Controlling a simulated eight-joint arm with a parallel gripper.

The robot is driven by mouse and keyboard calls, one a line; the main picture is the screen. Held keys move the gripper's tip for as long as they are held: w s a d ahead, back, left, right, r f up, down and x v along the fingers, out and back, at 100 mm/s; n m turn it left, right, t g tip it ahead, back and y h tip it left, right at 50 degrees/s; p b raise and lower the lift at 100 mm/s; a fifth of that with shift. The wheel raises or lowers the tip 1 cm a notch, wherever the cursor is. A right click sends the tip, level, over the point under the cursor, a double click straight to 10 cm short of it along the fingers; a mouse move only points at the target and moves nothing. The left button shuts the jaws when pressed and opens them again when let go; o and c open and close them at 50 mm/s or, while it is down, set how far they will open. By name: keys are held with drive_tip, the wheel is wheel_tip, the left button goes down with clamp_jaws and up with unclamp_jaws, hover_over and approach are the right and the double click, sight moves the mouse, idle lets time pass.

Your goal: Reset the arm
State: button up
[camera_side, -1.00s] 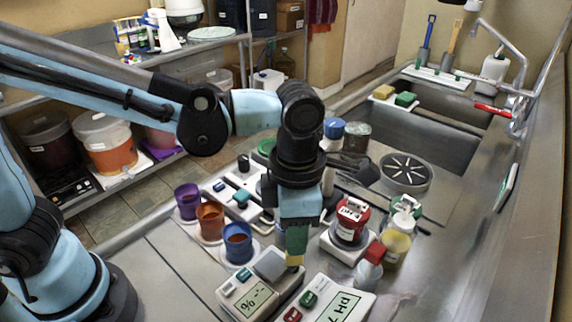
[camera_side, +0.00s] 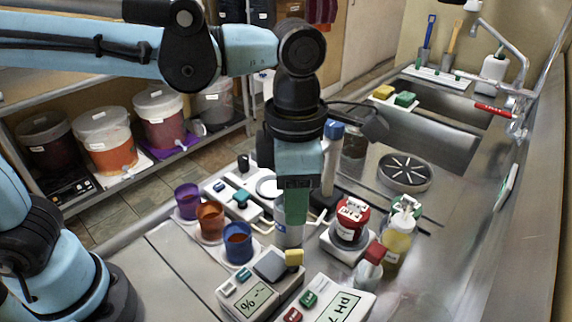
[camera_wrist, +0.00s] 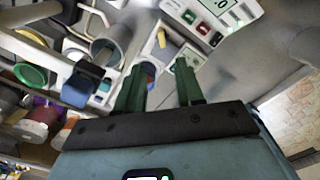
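My gripper (camera_side: 297,215) hangs fingers-down above the counter, in front of a grey-white cylinder. The wrist view shows its two green fingers (camera_wrist: 160,82) spread apart with nothing held between them. Below and in front of it stands a grey meter with a % display (camera_side: 256,297), with a yellow block (camera_side: 294,258) at its back right corner. My gripper is clear of that block. The pH meter (camera_side: 338,305) lies to the right of it.
Purple (camera_side: 188,201), orange (camera_side: 210,221) and blue (camera_side: 237,242) cups stand left of my gripper. A red-topped jar (camera_side: 351,222) and a yellow bottle (camera_side: 398,240) stand to the right. The sink (camera_side: 430,140) lies behind. Ferment buckets (camera_side: 107,142) line the left shelf.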

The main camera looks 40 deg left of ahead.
drive_tip(key=a+f+m+t, duration=0.2)
drive_tip(key=a+m+t, duration=0.1)
drive_tip(key=a+m, duration=0.7)
drive_tip(key=a+f+m+t, duration=0.1)
drive_tip(key=a+m+t, duration=0.3)
drive_tip(key=a+m, duration=0.6)
drive_tip(key=m, duration=0.7)
drive_tip(key=shift+w+f, duration=0.15)
drive_tip(key=shift+f, duration=0.2)
drive_tip(key=shift+a, duration=0.1)
